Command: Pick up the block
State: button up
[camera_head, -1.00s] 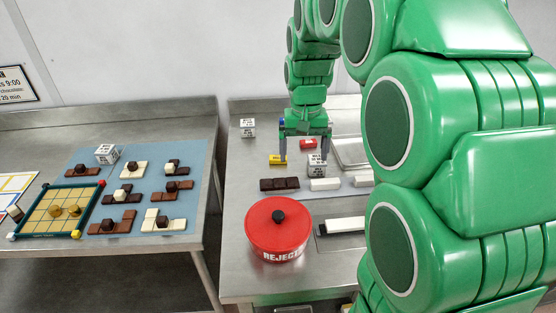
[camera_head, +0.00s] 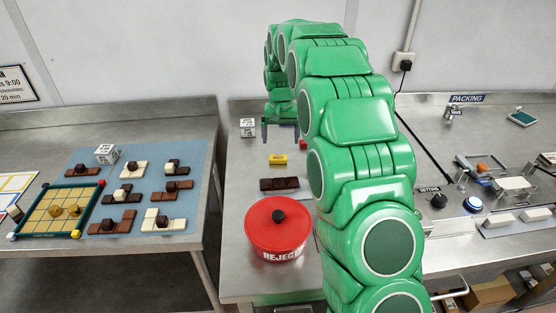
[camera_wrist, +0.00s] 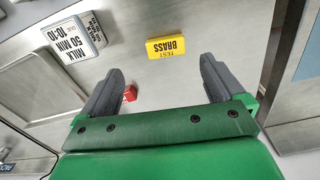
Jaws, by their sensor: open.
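A yellow block (camera_head: 278,159) marked TEST BRASS lies on the steel table; it also shows in the wrist view (camera_wrist: 166,47), ahead of the space between my fingers. A small red block (camera_wrist: 130,93) shows beside the left finger in the wrist view, partly hidden by it. A white block (camera_wrist: 75,38) with MILK 50 MIN lettering is at the left of the wrist view. My gripper (camera_wrist: 160,72) is open and empty, its fingers wide apart.
A dark chocolate bar (camera_head: 279,184) and a red REJECT pot (camera_head: 278,225) stand nearer on the table. Another white lettered block (camera_head: 247,127) is left of my gripper. A blue mat (camera_head: 195,152) with chocolate pieces is on the left table. The packing station (camera_head: 467,99) is on the right.

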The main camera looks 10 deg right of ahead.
aim_at(278, 157)
jog(key=shift+w+a+f, duration=0.1)
jog(key=shift+w+f, duration=0.15)
jog(key=shift+f, duration=0.2)
jog(key=shift+a+f, duration=0.2)
jog(key=shift+f, duration=1.6)
jog(key=shift+a+f, duration=0.15)
jog(key=shift+f, duration=1.65)
jog(key=c, duration=1.1)
